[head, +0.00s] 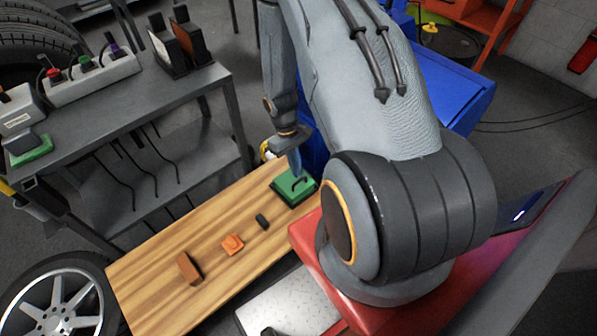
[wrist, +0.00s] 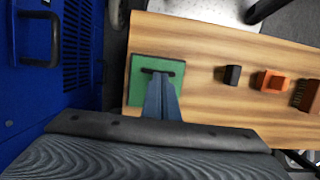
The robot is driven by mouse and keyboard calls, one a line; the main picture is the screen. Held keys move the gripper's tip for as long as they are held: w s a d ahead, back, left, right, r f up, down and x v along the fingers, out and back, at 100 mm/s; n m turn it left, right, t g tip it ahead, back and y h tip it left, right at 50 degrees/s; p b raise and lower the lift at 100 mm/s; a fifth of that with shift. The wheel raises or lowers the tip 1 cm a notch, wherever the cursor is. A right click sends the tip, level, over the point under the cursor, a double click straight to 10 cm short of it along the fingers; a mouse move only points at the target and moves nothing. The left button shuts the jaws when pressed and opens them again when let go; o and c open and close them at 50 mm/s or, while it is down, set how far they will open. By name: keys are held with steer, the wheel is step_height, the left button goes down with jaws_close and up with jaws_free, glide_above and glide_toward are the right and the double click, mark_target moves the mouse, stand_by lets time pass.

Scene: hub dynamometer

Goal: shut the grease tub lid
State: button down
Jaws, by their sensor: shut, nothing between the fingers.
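The grease tub (head: 288,195) is a green square box near the far end of the wooden bench, with a dark bar handle on its top. In the wrist view its green top (wrist: 138,91) looks flat and square, with the dark handle near the middle. I cannot tell whether the lid is fully shut. My gripper (head: 297,172) points down over the tub, its blue fingers shut with nothing between them. In the wrist view the fingertips (wrist: 160,80) are at the handle and hide part of the green top. I cannot tell whether they touch it.
On the wooden bench (head: 160,285), a small black block (head: 262,222), an orange part (head: 232,244) and a brown block (head: 188,268) lie in a row. A blue cabinet (wrist: 35,80) stands beside the tub's end. A grey cart (head: 90,120) stands at left.

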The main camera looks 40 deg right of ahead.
step_height(320, 180, up, 11)
steer(key=s, duration=0.1)
steer(key=shift+b, duration=0.35)
steer(key=shift+d+r, duration=0.1)
steer(key=s+a+r+t, duration=0.1)
steer(key=s+a+r, duration=0.1)
steer(key=a+r, duration=0.3)
steer(key=s+a+r+m+t, duration=0.1)
steer(key=s+a+r, duration=0.2)
steer(key=r, duration=0.6)
steer(key=s+a+r+t, duration=0.1)
steer(key=s+a+r, duration=0.1)
steer(key=a+r, duration=0.5)
steer(key=shift+s+a+r, duration=0.15)
steer(key=shift+s+r, duration=0.15)
steer(key=shift+r, duration=0.05)
